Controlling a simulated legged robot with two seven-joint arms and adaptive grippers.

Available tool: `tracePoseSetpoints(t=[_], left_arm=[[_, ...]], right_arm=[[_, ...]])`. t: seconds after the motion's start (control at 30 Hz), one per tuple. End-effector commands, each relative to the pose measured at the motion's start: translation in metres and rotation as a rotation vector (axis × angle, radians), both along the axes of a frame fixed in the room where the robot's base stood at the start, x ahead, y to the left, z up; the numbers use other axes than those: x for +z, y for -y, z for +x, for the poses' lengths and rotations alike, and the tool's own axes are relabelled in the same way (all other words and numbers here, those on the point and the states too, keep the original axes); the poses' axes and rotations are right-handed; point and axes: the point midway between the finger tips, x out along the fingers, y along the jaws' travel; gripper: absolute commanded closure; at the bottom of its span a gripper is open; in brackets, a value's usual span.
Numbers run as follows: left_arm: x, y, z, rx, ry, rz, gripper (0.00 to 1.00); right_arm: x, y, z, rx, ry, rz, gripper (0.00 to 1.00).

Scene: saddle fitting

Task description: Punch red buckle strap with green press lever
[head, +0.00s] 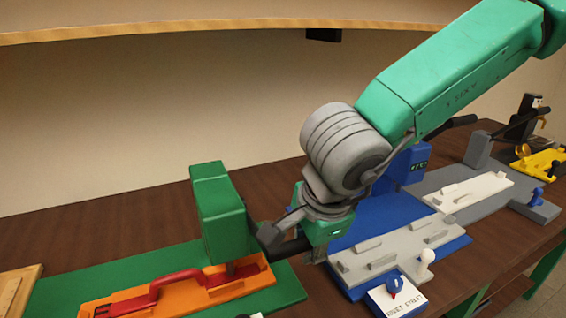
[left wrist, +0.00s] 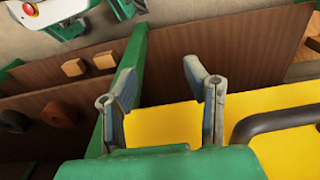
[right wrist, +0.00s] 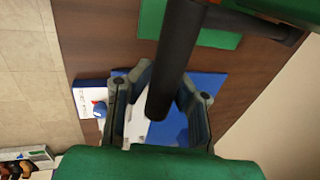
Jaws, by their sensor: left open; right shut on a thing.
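The green press (head: 218,205) stands at the left on a green base plate. Under its head lies an orange fixture (head: 215,292) with the red buckle strap (head: 172,279) on it; the punch pin reaches down to the fixture's right part. My right gripper (head: 288,243) is at the press's black lever; in the right wrist view the gripper (right wrist: 165,85) is shut on this lever (right wrist: 178,60), which runs between the fingers. My left gripper (left wrist: 160,95) is open and empty in its wrist view, above yellow surfaces, and is outside the head view.
A blue press (head: 405,165) with a grey fixture (head: 395,250) stands right of the green one, partly behind my right arm. A yellow fixture (head: 540,163) is far right.

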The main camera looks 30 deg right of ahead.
Motion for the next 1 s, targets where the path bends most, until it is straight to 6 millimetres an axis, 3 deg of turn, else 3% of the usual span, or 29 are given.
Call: tracePoseSetpoints(t=[1.0], left_arm=[[-0.021, 0.0, 0.0, 0.0, 0.0, 0.0, 0.59]], right_arm=[[-0.048, 0.003, -0.01, 0.001, -0.015, 0.001, 0.97]])
